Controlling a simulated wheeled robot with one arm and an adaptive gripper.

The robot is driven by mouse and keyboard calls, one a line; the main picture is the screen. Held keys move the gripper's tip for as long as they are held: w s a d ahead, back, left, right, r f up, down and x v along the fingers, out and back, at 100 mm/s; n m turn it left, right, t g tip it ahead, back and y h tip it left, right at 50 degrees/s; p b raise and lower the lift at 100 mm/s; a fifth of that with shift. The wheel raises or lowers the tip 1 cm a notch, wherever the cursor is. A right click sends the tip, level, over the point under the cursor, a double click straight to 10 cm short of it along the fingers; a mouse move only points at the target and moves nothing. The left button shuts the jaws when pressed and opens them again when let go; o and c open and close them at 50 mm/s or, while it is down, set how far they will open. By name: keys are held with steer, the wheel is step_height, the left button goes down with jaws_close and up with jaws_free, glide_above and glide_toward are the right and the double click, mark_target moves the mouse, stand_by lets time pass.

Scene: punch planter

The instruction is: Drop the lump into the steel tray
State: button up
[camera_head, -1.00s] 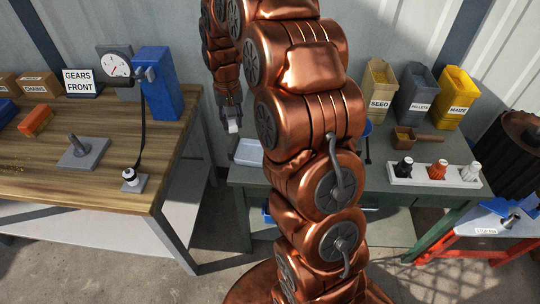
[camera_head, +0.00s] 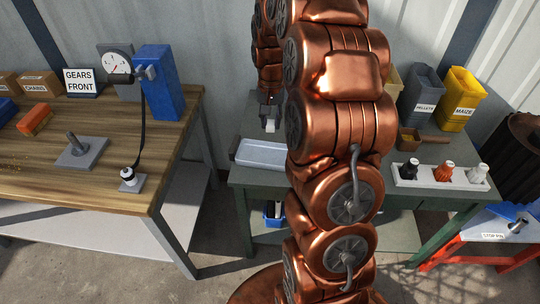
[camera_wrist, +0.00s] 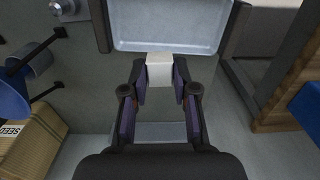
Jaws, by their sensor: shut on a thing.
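The lump (camera_wrist: 159,72) is a small off-white block between my fingertips. My gripper (camera_wrist: 160,88) is shut on it. In the head view my gripper (camera_head: 269,106) points down with the pale lump (camera_head: 270,127) at its tip. The steel tray (camera_head: 262,163) is shallow and light grey, on the green bench left of my arm.
My arm hides the bench's middle. Right of it are a wooden scoop (camera_head: 410,134), a white rack (camera_head: 437,178) of bottles, and the PELLETS (camera_head: 422,92) and MAIZE (camera_head: 460,97) bins. A wooden table (camera_head: 105,165) stands left, across a gap.

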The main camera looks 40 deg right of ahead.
steer(key=shift+f, duration=1.1)
steer(key=o, duration=1.1)
steer(key=shift+c, duration=0.2)
steer(key=shift+r, duration=0.15)
step_height(320, 180, up, 12)
